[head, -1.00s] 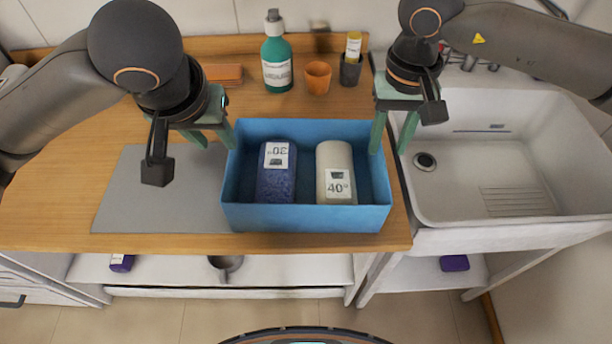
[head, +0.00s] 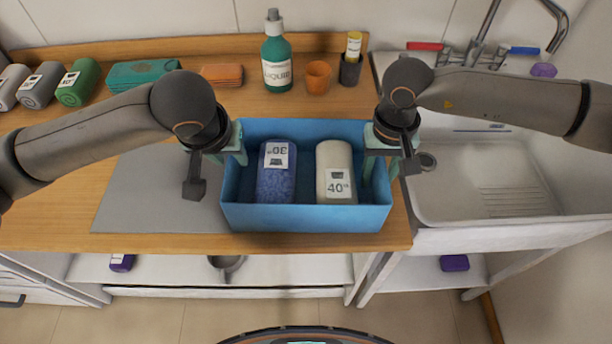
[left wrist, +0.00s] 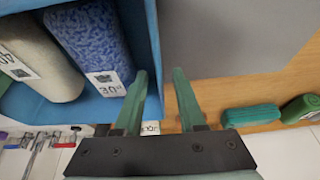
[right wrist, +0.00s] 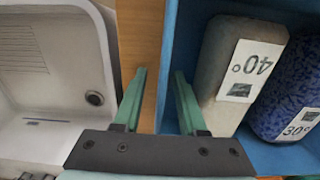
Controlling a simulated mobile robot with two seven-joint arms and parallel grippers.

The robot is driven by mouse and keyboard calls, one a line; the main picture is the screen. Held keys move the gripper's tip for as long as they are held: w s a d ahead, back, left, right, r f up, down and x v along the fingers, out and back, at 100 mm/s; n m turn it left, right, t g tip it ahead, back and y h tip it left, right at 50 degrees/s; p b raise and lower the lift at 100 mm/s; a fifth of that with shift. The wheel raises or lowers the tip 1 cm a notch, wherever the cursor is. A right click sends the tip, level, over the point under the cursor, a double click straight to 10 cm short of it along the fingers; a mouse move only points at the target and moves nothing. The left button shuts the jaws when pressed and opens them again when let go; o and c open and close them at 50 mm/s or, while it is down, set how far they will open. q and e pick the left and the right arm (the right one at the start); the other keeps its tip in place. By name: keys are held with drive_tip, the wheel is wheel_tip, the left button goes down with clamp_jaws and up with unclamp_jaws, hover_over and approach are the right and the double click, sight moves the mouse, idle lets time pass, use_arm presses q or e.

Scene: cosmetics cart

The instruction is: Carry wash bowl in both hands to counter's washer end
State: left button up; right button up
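The wash bowl, a blue rectangular tub (head: 305,218), sits on the wooden counter beside the sink. Inside lie a blue speckled roll labelled 30 (head: 275,180) and a cream roll labelled 40 (head: 335,160). My left gripper (head: 238,155) is at the bowl's left wall, and my right gripper (head: 380,168) is at its right wall. Both are open. In the left wrist view the fingers (left wrist: 160,90) are spread at the wall's edge. In the right wrist view the fingers (right wrist: 158,90) are spread with the wall between them. Whether either touches the wall cannot be told.
A grey mat (head: 150,200) lies left of the bowl. A green bottle (head: 277,60), an orange cup (head: 318,77) and a dark cup (head: 350,70) stand behind it. Rolled towels (head: 78,85) line the back left. The white sink (head: 480,180) is on the right.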

use_arm(q)
clamp_jaws()
use_arm(e)
drive_tip(key=c, duration=0.6)
use_arm(q)
drive_tip(key=shift+r, duration=0.1)
idle(0.6)
